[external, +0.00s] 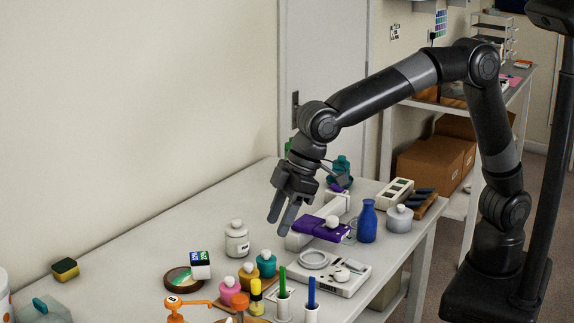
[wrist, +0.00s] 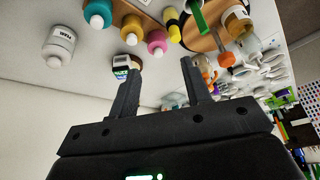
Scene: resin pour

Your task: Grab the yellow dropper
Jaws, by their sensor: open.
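A slim yellow piece with a dark lower part (external: 256,290), which looks like the yellow dropper, stands near the front of the table among the small bottles. It also shows at the top of the wrist view (wrist: 172,22), beside the pink bottle. A wider yellow bottle with a white cap (external: 248,274) stands just behind it. My gripper (external: 281,226) is open and empty, with its fingers pointing down above the table, behind and above the bottles. In the wrist view my gripper (wrist: 160,64) has nothing between its fingers.
Close by are a pink bottle (external: 230,292), a teal bottle (external: 267,264), a white jar (external: 237,240), green (external: 282,281) and blue (external: 311,291) markers in holders, and a scale (external: 345,284). A purple-topped device (external: 322,227) and blue bottle (external: 367,222) stand right.

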